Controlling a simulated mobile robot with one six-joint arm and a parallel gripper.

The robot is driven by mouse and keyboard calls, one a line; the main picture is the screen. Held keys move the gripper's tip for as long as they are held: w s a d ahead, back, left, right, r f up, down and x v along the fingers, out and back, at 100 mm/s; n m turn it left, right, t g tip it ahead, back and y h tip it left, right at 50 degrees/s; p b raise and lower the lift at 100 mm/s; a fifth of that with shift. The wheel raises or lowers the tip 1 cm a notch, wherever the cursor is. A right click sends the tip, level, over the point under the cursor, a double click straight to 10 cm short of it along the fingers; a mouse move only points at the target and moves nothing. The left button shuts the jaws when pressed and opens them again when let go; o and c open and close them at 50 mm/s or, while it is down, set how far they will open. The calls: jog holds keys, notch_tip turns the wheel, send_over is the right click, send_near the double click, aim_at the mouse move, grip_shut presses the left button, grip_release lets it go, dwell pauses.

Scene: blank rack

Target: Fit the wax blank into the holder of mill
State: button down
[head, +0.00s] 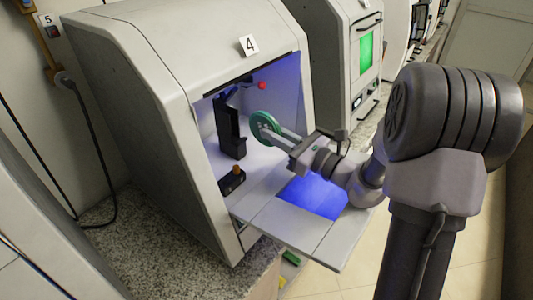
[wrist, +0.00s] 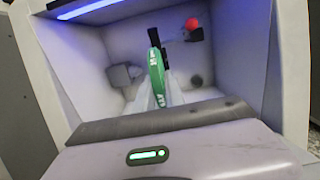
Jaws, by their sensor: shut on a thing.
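The wax blank is a green disc (head: 264,126) with a pale centre, held on edge inside the open chamber of mill 4 (head: 150,85). My gripper (head: 283,137) is shut on its near rim. In the wrist view the blank (wrist: 157,72) shows nearly edge-on between the fingers (wrist: 160,98). A black upright bracket, seemingly the holder (head: 231,137), stands left of the blank in the head view, with a visible gap between them. In the wrist view a dark part (wrist: 154,37) shows just beyond the blank, partly hidden by it.
A red ball knob (head: 262,85) is near the chamber's top; it also shows in the wrist view (wrist: 192,24). A small black block with an orange knob (head: 236,174) sits at the chamber's front left. The lowered door (head: 290,232) lies below my arm. Another mill (head: 345,50) stands to the right.

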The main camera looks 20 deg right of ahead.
aim_at(252, 128)
jog(key=shift+w+a, duration=0.1)
jog(key=shift+a, duration=0.1)
jog(key=shift+r, duration=0.15)
jog(key=shift+w, duration=0.15)
jog(key=shift+w+a+f, duration=0.3)
jog(key=shift+w+a, duration=0.25)
jog(key=shift+w, duration=0.15)
jog(key=shift+w+a+f, duration=0.3)
jog(key=shift+w+a, duration=0.2)
jog(key=shift+w, duration=0.25)
jog(key=shift+w+a+f, duration=0.3)
jog(key=shift+w+a, duration=0.25)
jog(key=shift+w, duration=0.15)
jog(key=shift+w+a+f, duration=0.3)
jog(key=shift+w+a, duration=0.3)
jog(key=shift+w, duration=0.2)
jog(key=shift+w+a+f, duration=0.3)
jog(key=shift+w+a, duration=0.3)
jog(key=shift+w, duration=0.15)
jog(key=c, duration=1.3)
grip_release()
